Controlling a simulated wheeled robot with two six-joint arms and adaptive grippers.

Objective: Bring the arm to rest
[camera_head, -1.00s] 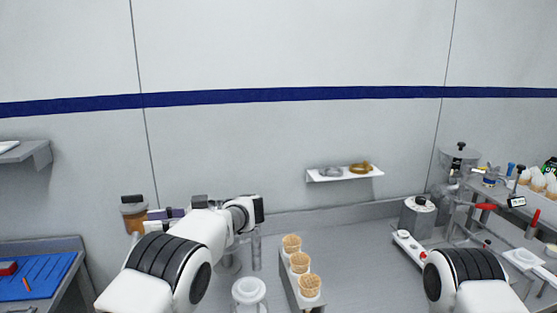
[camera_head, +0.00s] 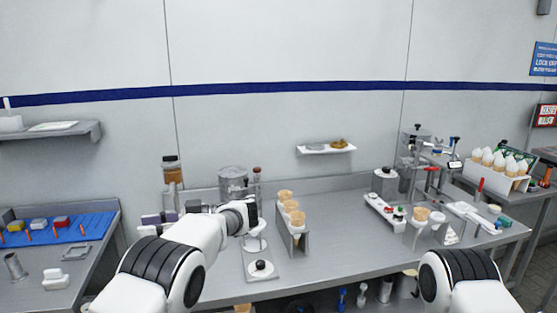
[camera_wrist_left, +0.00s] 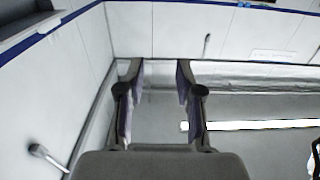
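My left arm comes in from the lower left in the head view. My right arm (camera_head: 458,275) shows only as a white and black link at the lower right of the head view. Its gripper is out of the picture.
The grey workbench (camera_head: 340,225) holds a rack of cones (camera_head: 291,205) close to the left gripper. A small wall shelf (camera_head: 325,149) holds two little items. More cones (camera_head: 420,214) and machinery stand at the right. A blue tray (camera_head: 90,228) lies on the left table. The bench middle is clear.

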